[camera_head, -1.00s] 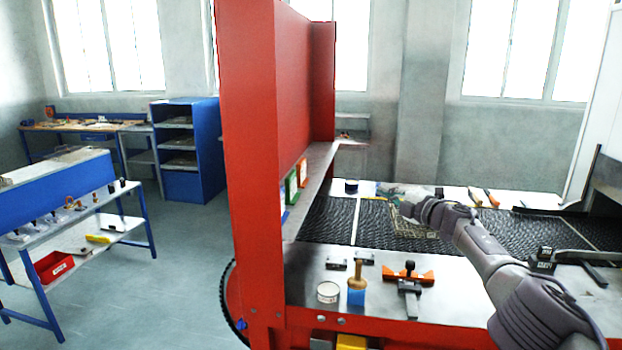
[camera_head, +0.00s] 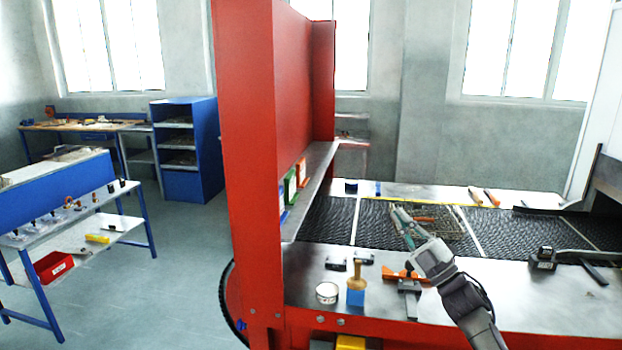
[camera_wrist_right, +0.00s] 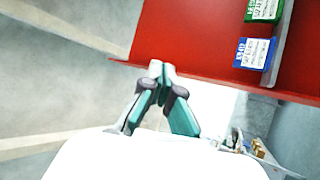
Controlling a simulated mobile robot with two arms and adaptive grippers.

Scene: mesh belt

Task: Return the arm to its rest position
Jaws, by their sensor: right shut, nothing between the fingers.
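My right arm reaches in from the lower right in the head view. Its gripper (camera_head: 402,226) is over the black mesh belt, with teal fingers pointing up and to the left. In the right wrist view the fingers of the right gripper (camera_wrist_right: 157,70) meet at their tips, with nothing between them. The mesh belt (camera_head: 325,220) runs across the red-framed machine. A wire basket (camera_head: 452,222) with an orange item lies on the belt just right of the gripper. My left gripper is out of view.
On the near steel edge stand a white round tin (camera_head: 327,292), a blue block with a wooden-handled tool (camera_head: 356,296), an orange clamp (camera_head: 408,283) and a black device (camera_head: 543,259). A red panel (camera_head: 285,90) rises at left.

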